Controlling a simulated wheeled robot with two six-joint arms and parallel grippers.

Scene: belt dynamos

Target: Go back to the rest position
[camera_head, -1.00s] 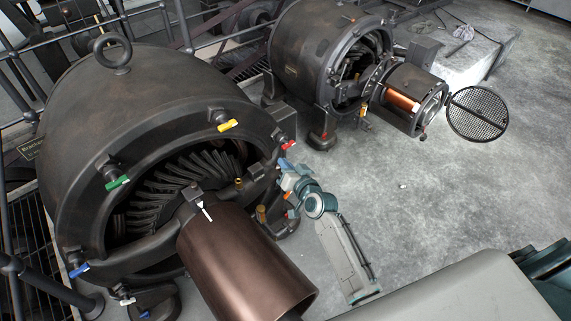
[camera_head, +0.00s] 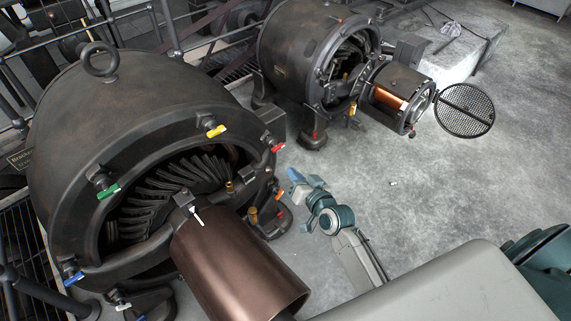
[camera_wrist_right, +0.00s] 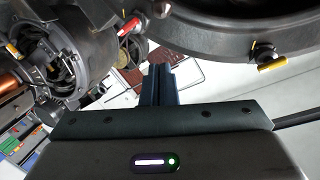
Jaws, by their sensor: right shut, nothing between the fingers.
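My right gripper (camera_head: 292,176) is just right of the near dynamo (camera_head: 130,110), beside its open front ring and apart from its red-handled lever (camera_head: 278,148). In the right wrist view its dark fingers (camera_wrist_right: 158,84) are together and empty. The red lever (camera_wrist_right: 128,27) and a yellow lever (camera_wrist_right: 272,64) on the ring show beyond the fingers. My right forearm reaches up from the lower right in the head view. My left gripper is not in view.
A copper-brown cylinder (camera_head: 235,265) juts from the near dynamo's front, left of my arm. A second dynamo (camera_head: 318,55) stands behind, with a round mesh cover (camera_head: 465,110) beside it. The grey floor (camera_head: 450,185) to the right is mostly clear.

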